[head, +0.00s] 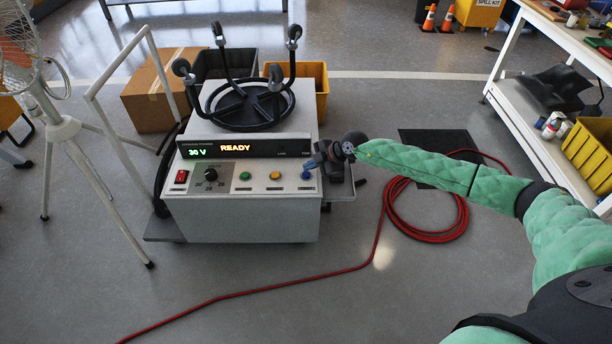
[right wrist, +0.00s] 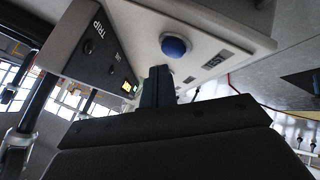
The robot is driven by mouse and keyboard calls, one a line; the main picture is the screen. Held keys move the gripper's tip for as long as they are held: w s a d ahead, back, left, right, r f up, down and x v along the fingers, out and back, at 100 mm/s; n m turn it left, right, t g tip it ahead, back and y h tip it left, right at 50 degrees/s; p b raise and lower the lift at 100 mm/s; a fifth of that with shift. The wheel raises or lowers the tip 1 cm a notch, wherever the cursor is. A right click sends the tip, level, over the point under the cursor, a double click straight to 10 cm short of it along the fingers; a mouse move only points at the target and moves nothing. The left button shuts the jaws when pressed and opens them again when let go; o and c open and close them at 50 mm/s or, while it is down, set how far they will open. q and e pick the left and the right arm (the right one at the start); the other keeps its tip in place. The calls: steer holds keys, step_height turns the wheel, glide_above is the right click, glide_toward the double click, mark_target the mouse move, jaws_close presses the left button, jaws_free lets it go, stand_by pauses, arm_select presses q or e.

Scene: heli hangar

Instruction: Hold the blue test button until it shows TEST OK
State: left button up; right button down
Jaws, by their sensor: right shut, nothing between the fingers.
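The white power unit (head: 240,210) stands on a low cart, and its display (head: 236,148) reads 30 V and READY. The blue test button (head: 306,176) is at the right end of the sloped panel, right of a green and an orange button. It also shows in the right wrist view (right wrist: 175,46) as a domed blue cap. My right gripper (head: 312,164) is shut and empty, its fingertips close to the blue button. In the right wrist view, its fingers (right wrist: 158,75) point just below the button, with a small gap seeming to show. My left gripper is out of view.
A red switch (head: 181,177) and a black knob (head: 210,174) share the panel. An upturned black stool base (head: 245,103) lies on top of the unit. A red cable (head: 398,234) coils on the floor at right. A fan stand (head: 62,128) stands at left.

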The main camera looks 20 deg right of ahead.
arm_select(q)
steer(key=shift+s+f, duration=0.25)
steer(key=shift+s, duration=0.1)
arm_select(e)
steer(key=shift+f, duration=0.15)
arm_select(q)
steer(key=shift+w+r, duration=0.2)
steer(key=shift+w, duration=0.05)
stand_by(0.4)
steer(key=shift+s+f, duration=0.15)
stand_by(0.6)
arm_select(e)
steer(key=shift+f+p, duration=0.25)
steer(key=shift+p, duration=0.25)
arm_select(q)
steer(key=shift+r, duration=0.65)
arm_select(e)
steer(key=shift+f, duration=0.15)
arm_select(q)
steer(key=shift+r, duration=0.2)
arm_select(e)
steer(key=shift+f, duration=0.45)
stand_by(0.8)
arm_select(q)
steer(key=shift+p, duration=0.35)
stand_by(0.7)
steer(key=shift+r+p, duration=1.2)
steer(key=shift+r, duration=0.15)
arm_select(e)
steer(key=shift+r, duration=0.85)
